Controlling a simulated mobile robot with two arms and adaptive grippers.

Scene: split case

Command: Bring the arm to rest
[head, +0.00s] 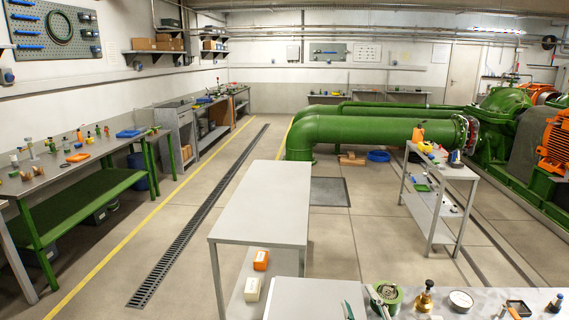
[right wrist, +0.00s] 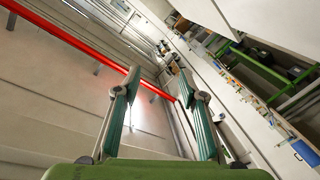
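My right gripper (head: 362,302) shows only in part at the bottom edge of the head view, beside the grey bench top. In the right wrist view its two teal fingers (right wrist: 160,88) stand wide apart with nothing between them. Behind them are a wall, a red pipe and tilted benches, all well away from the fingers. My left gripper and left arm are in neither view.
A near bench (head: 445,298) carries a green round part (head: 386,293), a brass-coloured item (head: 425,297) and small parts. A grey table (head: 265,190) stands ahead, a cart (head: 450,172) right, a workbench (head: 75,163) left. The floor between table and left workbench is clear.

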